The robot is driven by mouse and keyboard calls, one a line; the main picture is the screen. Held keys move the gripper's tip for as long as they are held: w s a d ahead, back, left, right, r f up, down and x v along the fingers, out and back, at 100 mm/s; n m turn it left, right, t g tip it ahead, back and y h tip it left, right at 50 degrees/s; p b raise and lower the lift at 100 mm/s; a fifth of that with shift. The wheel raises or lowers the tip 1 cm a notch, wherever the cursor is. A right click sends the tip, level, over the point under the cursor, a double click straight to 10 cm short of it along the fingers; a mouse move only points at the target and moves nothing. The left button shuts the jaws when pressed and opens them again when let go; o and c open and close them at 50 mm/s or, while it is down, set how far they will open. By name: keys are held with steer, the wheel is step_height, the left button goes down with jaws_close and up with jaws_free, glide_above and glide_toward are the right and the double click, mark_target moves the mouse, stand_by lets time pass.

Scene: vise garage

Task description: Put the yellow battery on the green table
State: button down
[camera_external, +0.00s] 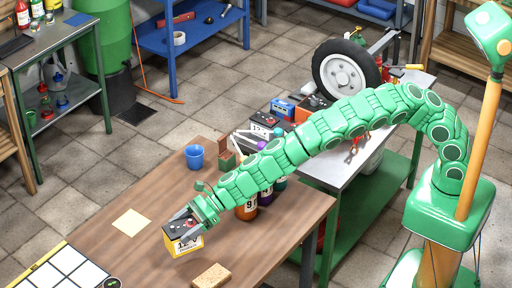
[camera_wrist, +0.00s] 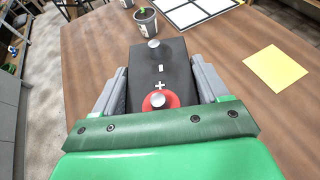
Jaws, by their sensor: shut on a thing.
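The yellow battery (camera_external: 186,247) has a black top and a label with dark figures. It is at the front part of the brown wooden table (camera_external: 140,262), on it or just above it; I cannot tell which. My gripper (camera_external: 187,222) is shut on the battery from its sides. In the wrist view the battery's black top (camera_wrist: 160,65), with a red terminal and a grey one, sits between my grey fingers (camera_wrist: 158,88). A table with a green frame and lower shelf (camera_external: 374,190) and a grey top stands right of the wooden table.
The grey top holds a wheel (camera_external: 346,72), a blue battery (camera_external: 283,108) and other items. A blue cup (camera_external: 194,156), several bottles (camera_external: 246,208), a yellow note (camera_external: 131,222) and a sponge (camera_external: 211,276) are on the wooden table. Another green-framed table (camera_external: 62,48) stands at upper left.

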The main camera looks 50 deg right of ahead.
mark_target(168, 249)
steer(key=shift+w+a+f, duration=0.4)
steer(key=shift+a+f, duration=0.1)
steer(key=shift+f, duration=0.15)
steer(key=shift+w+a+f, duration=0.35)
steer(key=shift+a+f, duration=0.1)
steer(key=shift+f, duration=0.15)
steer(key=shift+a+f, duration=0.1)
steer(key=shift+f, duration=0.05)
steer(key=shift+w+a+f, duration=0.15)
steer(key=shift+w+f, duration=0.05)
steer(key=shift+f, duration=0.1)
steer(key=shift+w+f, duration=0.1)
steer(key=shift+f, duration=1.4)
jaws_free()
steer(key=shift+f, duration=0.15)
